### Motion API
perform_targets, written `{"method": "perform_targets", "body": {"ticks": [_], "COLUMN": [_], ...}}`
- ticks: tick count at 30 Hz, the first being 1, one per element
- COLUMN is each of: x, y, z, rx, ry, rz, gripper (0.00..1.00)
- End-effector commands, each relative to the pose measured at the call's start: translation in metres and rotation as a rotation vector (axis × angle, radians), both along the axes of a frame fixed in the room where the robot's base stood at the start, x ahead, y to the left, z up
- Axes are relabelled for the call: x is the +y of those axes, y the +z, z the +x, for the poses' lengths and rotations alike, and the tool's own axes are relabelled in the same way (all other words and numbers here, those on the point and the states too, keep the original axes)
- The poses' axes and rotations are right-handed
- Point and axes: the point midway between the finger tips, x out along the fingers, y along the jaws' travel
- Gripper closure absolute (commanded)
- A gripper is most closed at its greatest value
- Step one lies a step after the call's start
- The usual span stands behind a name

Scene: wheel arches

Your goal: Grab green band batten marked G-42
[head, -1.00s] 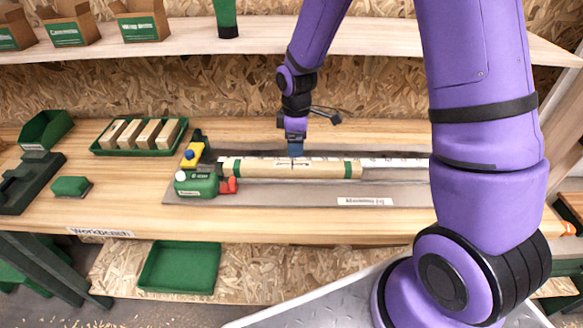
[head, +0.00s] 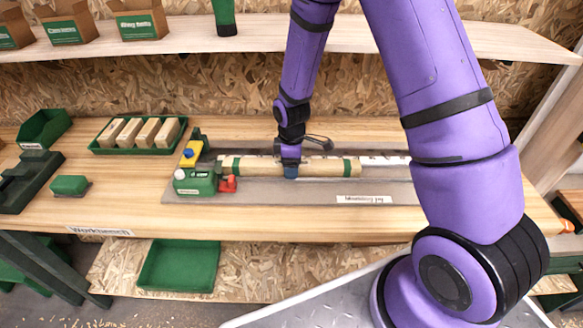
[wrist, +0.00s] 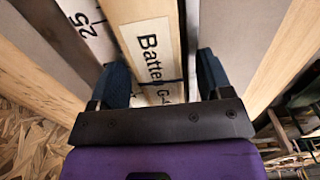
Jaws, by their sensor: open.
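The batten (head: 325,167) is a pale wooden bar with a green band near each end, lying along the grey fixture on the workbench. My gripper (head: 291,172) is down at the middle of the batten in the head view. In the wrist view my gripper (wrist: 163,85) is open, with one blue fingertip on each side of the batten. Whether the fingertips touch it cannot be told.
A green block with a red clamp (head: 228,184) stands at the batten's left end. A ruler scale (wrist: 88,28) runs beside the batten. A green tray of wooden blocks (head: 168,137) sits at the left. The bench front is clear.

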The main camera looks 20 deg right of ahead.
Motion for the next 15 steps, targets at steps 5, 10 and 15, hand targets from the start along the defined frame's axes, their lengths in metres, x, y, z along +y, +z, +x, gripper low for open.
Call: {"method": "perform_targets", "body": {"ticks": [5,10,15], "x": [0.0000,0.0000,-0.0001], "y": [0.0004,0.0005,0.0008], "z": [0.0000,0.0000,0.0002], "rx": [0.000,0.000,0.000], "ry": [0.000,0.000,0.000], "rz": [0.000,0.000,0.000], "gripper": [0.41,0.80,0.96]}}
